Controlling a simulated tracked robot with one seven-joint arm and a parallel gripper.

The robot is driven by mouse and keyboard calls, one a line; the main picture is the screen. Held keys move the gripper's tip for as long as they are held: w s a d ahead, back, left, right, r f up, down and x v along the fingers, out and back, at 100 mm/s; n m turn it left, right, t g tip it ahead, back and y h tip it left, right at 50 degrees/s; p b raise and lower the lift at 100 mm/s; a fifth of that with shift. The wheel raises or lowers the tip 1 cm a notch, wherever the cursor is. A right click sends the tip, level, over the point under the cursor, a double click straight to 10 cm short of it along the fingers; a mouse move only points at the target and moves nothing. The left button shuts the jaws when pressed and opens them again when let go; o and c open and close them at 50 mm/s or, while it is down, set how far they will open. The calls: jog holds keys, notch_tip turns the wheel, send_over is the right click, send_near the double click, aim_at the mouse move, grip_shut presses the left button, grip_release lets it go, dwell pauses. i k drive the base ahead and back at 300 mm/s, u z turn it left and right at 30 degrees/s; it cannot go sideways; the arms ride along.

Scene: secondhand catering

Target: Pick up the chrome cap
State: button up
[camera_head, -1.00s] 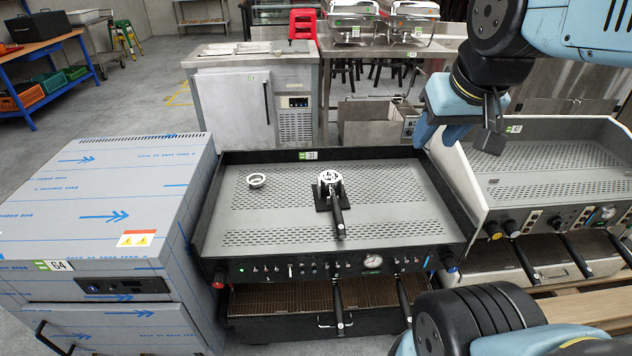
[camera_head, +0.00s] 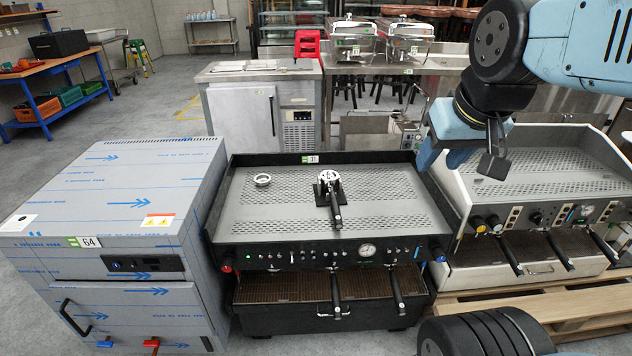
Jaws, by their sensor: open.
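A small round chrome piece (camera_head: 262,180), ring-like from above, lies on the left part of the perforated top of the black espresso machine (camera_head: 232,232). It looks like the chrome cap. Right of it, a chrome-headed tool with a black handle (camera_head: 335,212) rests in a small black stand on the same top. My gripper (camera_head: 461,160) is open and empty. It hangs above and beyond the machine's right edge, near the white-sided machine, well to the right of the chrome piece and apart from it.
A wrapped grey oven (camera_head: 150,195) stands close on the left. A second espresso machine (camera_head: 520,185) stands on the right on a pallet (camera_head: 500,303). Steel counters stand behind. The machine top is otherwise clear.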

aim_at(329, 175)
jog(key=z, duration=0.15)
jog(key=i, duration=0.9)
jog(key=u, duration=0.05)
